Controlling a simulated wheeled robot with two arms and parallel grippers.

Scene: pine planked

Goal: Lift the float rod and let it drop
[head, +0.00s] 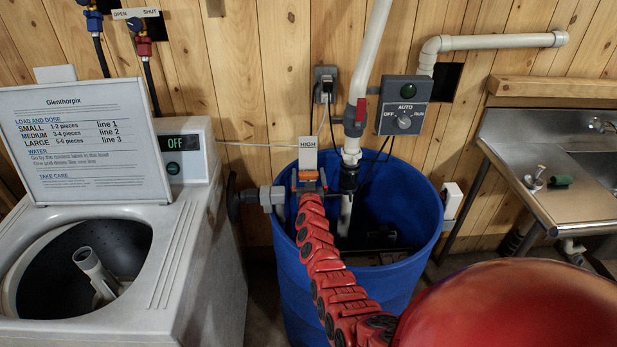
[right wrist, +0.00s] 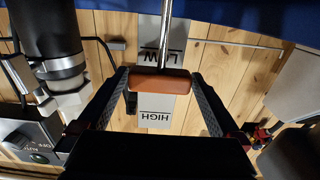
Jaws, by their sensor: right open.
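The float rod shows in the right wrist view as a thin metal rod (right wrist: 166,38) with an orange-brown crosswise grip (right wrist: 160,82). In the head view the orange grip (head: 307,175) is just below the HIGH label, above the rim of the blue barrel (head: 418,255). My right gripper (head: 309,187) has reached it; in the right wrist view its open fingers (right wrist: 160,76) stand on either side of the grip, not clearly closed on it. The lower rod and any float are hidden. My left gripper is not in view.
A label plate (head: 308,153) stands behind the grip, with HIGH and LOW in the right wrist view. A white pipe (head: 365,60) enters the barrel. A control box (head: 405,105) hangs at right. A washer (head: 190,260) is left, a sink (head: 560,170) right.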

